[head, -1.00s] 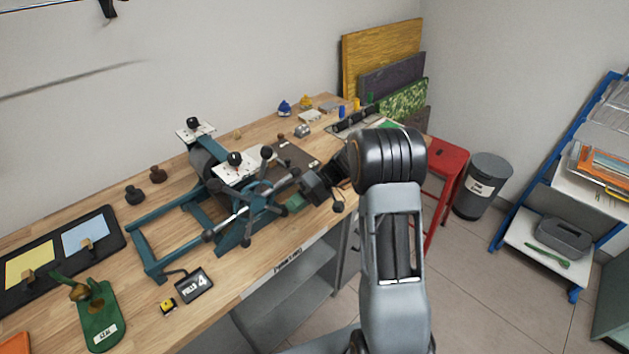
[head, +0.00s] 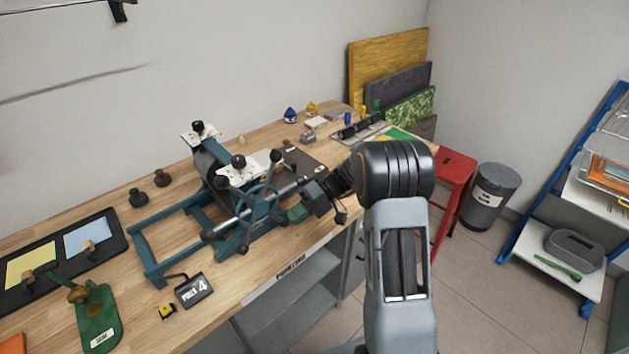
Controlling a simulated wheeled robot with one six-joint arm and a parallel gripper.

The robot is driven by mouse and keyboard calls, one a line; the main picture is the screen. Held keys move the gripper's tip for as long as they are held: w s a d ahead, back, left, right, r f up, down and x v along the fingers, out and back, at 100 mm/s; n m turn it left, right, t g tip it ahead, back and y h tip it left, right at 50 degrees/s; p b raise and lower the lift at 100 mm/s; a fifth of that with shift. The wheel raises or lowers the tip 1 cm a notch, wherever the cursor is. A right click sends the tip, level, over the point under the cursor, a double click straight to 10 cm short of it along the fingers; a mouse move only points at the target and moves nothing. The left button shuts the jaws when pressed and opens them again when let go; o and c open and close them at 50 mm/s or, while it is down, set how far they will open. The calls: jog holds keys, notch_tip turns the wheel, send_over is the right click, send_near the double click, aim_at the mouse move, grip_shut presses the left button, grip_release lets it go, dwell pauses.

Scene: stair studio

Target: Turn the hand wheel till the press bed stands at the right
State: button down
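The press (head: 150,252) is a teal frame with a roller on the wooden bench. Its hand wheel (head: 262,203) faces the front, with spokes ending in dark knobs. A dark brown flat plate (head: 308,162), seemingly the press bed, shows right of the roller, behind the wheel. The left end of the frame's rails is bare. My gripper (head: 303,200) is at the right side of the wheel, close to its rim and a spoke end. Its fingers are small and partly hidden, so I cannot tell whether they touch or hold the wheel.
A small black sign reading "PULLS 4" (head: 194,290) and a yellow item (head: 167,311) lie in front of the press. A green tool (head: 99,318) and a black tray (head: 112,229) are at left. A red stool (head: 455,165) stands beyond the bench's right end.

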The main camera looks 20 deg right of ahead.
jog(key=w+d+r, duration=0.1)
jog(key=d, duration=0.3)
jog(key=w+d, duration=0.1)
jog(key=d, duration=0.3)
jog(key=w+d+r+b, duration=0.1)
jog(key=d, duration=0.4)
jog(key=shift+w+d+r, duration=0.1)
jog(key=shift+w+r, duration=0.05)
jog(key=shift+r, duration=0.15)
jog(key=s+a+r+m+t+h+p, duration=0.1)
jog(key=s+a+r+m+h, duration=0.1)
jog(key=s+a+r+h, duration=0.6)
jog(key=s+m+t+h+p, duration=0.1)
jog(key=s+t+h, duration=0.3)
jog(key=s, duration=0.8)
jog(key=shift+s+a+f+m+t+h+p, duration=0.2)
jog(key=shift+a+f+m+t+h+p, duration=0.2)
jog(key=shift+t, duration=0.4)
jog(key=c, duration=1.8)
grip_release()
jog(key=shift+r, duration=0.1)
jog(key=shift+c, duration=0.2)
